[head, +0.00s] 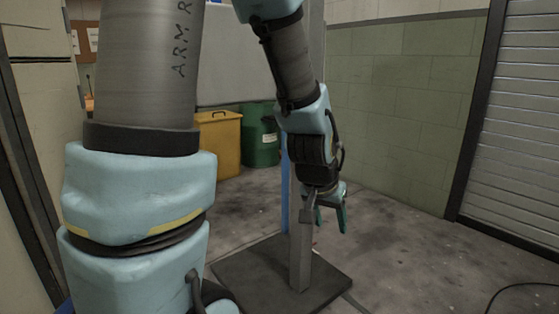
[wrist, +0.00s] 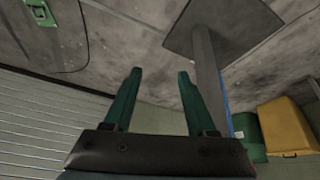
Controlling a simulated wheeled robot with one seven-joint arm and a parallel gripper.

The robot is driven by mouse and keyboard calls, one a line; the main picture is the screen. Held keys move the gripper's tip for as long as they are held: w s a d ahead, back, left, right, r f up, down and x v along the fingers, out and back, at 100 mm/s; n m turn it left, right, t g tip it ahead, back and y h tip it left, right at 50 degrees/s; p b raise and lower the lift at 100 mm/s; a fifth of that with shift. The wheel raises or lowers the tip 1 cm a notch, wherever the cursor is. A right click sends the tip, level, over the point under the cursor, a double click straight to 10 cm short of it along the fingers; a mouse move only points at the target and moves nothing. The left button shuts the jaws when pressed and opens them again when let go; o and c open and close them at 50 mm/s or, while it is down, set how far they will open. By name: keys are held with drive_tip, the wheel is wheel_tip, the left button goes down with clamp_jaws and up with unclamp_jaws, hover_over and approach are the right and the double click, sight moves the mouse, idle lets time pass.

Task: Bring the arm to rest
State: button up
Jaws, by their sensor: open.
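My gripper (head: 332,219) hangs at the end of my light blue and grey arm in the head view, pointing down. Its two green fingers stand apart with nothing between them. In the wrist view the open fingers (wrist: 154,88) show bare concrete floor and wall beyond them. In the head view my gripper is just right of a grey post (head: 300,250) and above the floor; I cannot tell if they touch. My large upper arm link hides much of the left side of the head view.
The post stands on a dark square base plate (head: 245,272). A yellow bin (head: 220,140) and a green barrel (head: 260,145) stand behind. A roller shutter (head: 515,130) is at the right, with a black cable (head: 520,286) on the floor. The floor at right is mostly clear.

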drive_tip(key=s+a+n+g+y+p, duration=0.1)
drive_tip(key=a+n+y, duration=0.15)
drive_tip(key=a, duration=0.75)
drive_tip(key=s+a+n+g+y, duration=0.1)
drive_tip(key=a+n+g, duration=0.15)
drive_tip(key=a, duration=0.75)
wheel_tip(320, 180, up, 33)
drive_tip(key=p, duration=3.2)
drive_tip(key=shift+d+t, duration=0.35)
drive_tip(key=shift+t, duration=0.1)
drive_tip(key=shift+f+h, duration=0.1)
drive_tip(key=shift+h, duration=0.15)
drive_tip(key=shift+c, duration=0.6)
drive_tip(key=shift+a, duration=0.1)
